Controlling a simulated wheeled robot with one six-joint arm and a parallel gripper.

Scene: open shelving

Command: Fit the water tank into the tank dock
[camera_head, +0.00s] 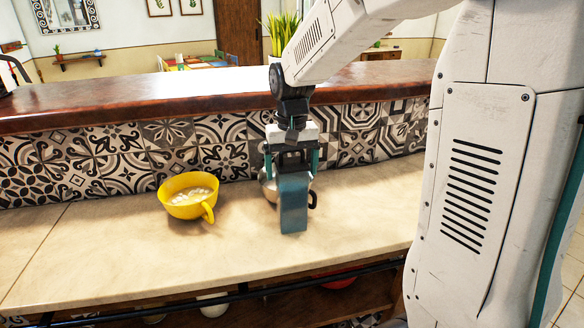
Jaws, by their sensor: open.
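My gripper (292,172) points down over the stone counter, with teal fingers spread apart. A blue-grey upright block (293,205) shows below and between the fingers. I cannot tell whether it is the water tank or whether the fingers touch it. A metallic cup (268,187) with a dark handle stands behind the block and is partly hidden by it and by my gripper. I cannot make out a tank dock in this view.
A yellow cup (178,205) with pale contents stands on the counter (120,250) to the left. A patterned tile wall (120,160) with a wooden ledge (180,95) rises behind. The counter's left part is clear. A lower shelf with dishes shows below the front edge.

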